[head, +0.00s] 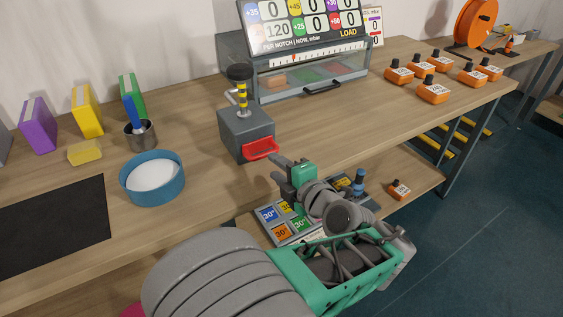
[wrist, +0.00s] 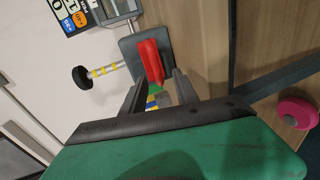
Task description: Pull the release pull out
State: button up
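The release pull is a red handle (head: 262,148) on the front of a grey box (head: 245,128) near the table's front edge. A post with a black knob (head: 239,72) and yellow bands rises from the box. My gripper (head: 277,172) is just in front and to the lower right of the red handle, seemingly apart from it. In the wrist view the red handle (wrist: 151,60) lies ahead, between the lines of my two open fingers (wrist: 159,78). Nothing is held between them. Whether the fingertips touch the handle cannot be told.
A blue bowl (head: 152,184) and a metal cup (head: 140,134) stand left of the box. A grey cabinet with a display (head: 308,25) is behind it. Several orange weights (head: 433,92) sit at the right.

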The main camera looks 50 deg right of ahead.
aim_at(266, 152)
jog(key=shift+d+r+h, duration=0.15)
jog(key=shift+d+h, duration=0.15)
jog(key=shift+d, duration=0.1)
jog(key=shift+w+d, duration=0.1)
jog(key=shift+w, duration=0.2)
jog(key=p+x, duration=0.1)
jog(key=x, duration=0.6)
grip_shut()
dwell(0.8)
